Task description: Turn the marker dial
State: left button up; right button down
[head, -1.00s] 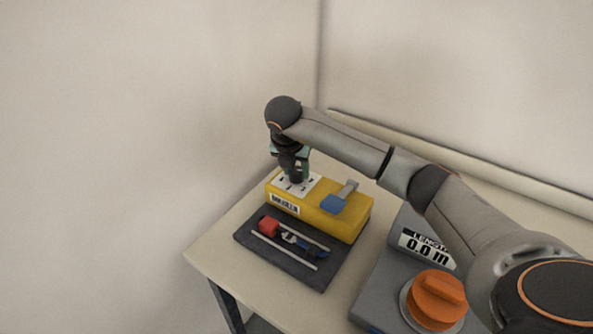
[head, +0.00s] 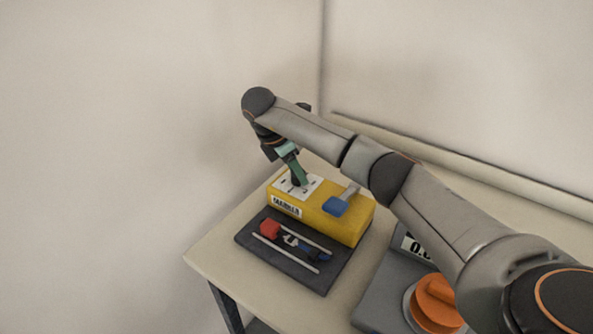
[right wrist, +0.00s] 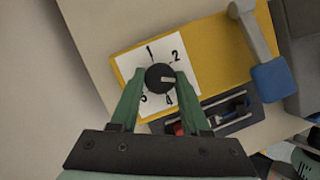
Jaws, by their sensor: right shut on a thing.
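The marker box is a yellow block (head: 330,226) on the table, with a white dial plate (head: 285,185) on its top left. The black round dial (right wrist: 160,77) shows in the right wrist view, on the white plate with printed numbers around it. A pale pointer line on the knob points right, a little below the 2. My right gripper (head: 302,184) has its green fingers down at the dial. In the right wrist view its fingers (right wrist: 158,80) are shut on the dial, one on each side. My left gripper is not in view.
A blue-ended lever (head: 335,206) stands on the yellow box to the right of the dial. A dark tray (head: 262,258) with a red block and tools lies in front. A grey unit with a display (head: 411,246) and an orange knob (head: 437,306) stands to the right.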

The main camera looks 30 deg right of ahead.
jog(key=shift+m, duration=0.4)
jog(key=shift+c, duration=1.9)
grip_release()
jog(key=v, duration=0.5)
jog(key=shift+w+d, duration=0.1)
jog(key=p+v, duration=0.2)
jog(key=v, duration=0.5)
jog(key=shift+r+p, duration=0.3)
jog(key=shift+p, duration=0.05)
